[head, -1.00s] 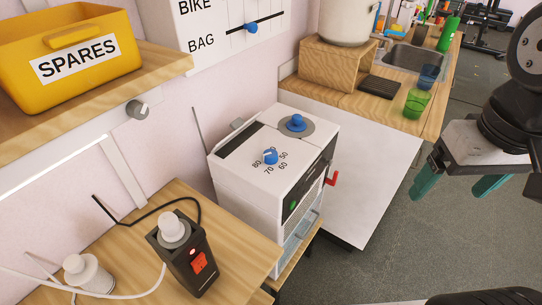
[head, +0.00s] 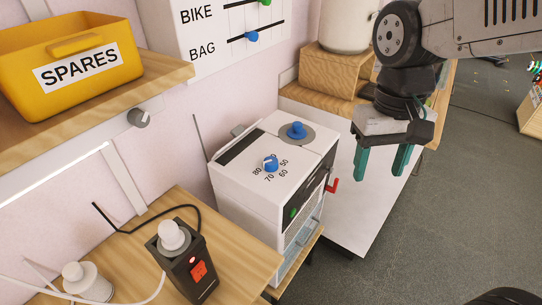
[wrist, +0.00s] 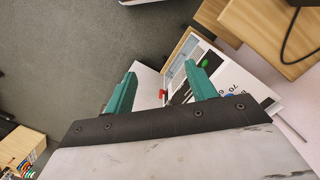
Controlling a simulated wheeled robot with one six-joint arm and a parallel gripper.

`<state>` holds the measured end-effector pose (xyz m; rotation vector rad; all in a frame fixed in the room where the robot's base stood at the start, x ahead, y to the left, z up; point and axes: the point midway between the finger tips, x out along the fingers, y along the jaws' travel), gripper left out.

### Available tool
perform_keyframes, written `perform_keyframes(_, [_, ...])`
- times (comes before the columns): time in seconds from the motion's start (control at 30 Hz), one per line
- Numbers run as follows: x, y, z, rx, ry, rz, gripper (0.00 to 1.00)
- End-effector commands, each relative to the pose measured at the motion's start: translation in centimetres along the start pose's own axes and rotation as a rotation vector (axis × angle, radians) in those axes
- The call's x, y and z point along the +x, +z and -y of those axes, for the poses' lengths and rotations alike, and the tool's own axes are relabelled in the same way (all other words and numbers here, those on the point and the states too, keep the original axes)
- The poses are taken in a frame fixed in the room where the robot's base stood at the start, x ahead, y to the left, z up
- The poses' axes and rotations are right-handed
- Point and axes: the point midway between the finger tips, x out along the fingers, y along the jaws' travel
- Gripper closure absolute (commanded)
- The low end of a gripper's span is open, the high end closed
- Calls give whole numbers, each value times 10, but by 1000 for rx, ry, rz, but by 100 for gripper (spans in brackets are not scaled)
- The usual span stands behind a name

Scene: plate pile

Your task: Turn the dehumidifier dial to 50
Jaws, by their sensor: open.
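The white dehumidifier (head: 240,190) stands on a low wooden shelf in the middle of the head view. Its blue dial (head: 270,164) is on the top face, ringed by the numbers 50, 60, 70 and 80. A white mark shows on the dial, but I cannot tell clearly which number it faces. A second blue knob (head: 297,131) sits on a grey disc farther back. My gripper (head: 383,163) is open and empty, to the right of the dehumidifier and apart from it. In the wrist view the dehumidifier's top (wrist: 245,88) shows partly beyond the teal fingers (wrist: 160,85).
A red handle (head: 332,186) sticks out from the dehumidifier's right side. A black box with a red switch (head: 198,270) stands on the wooden table in front. A yellow SPARES bin (head: 75,60) sits on the upper left shelf.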

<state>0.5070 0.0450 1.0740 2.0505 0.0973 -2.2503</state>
Motion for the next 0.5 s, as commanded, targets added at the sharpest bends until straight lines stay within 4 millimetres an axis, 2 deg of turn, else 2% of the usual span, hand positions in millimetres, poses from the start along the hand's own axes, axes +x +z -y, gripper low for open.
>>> perform_keyframes(0.03, [4,-18,15,18,7,19,44])
perform_keyframes(0.2, [21,-78,66,175,28,35,44])
perform_keyframes(0.4, [47,-142,130,454,34,11,44])
perform_keyframes(0.5, [51,-169,152,631,13,-20,44])
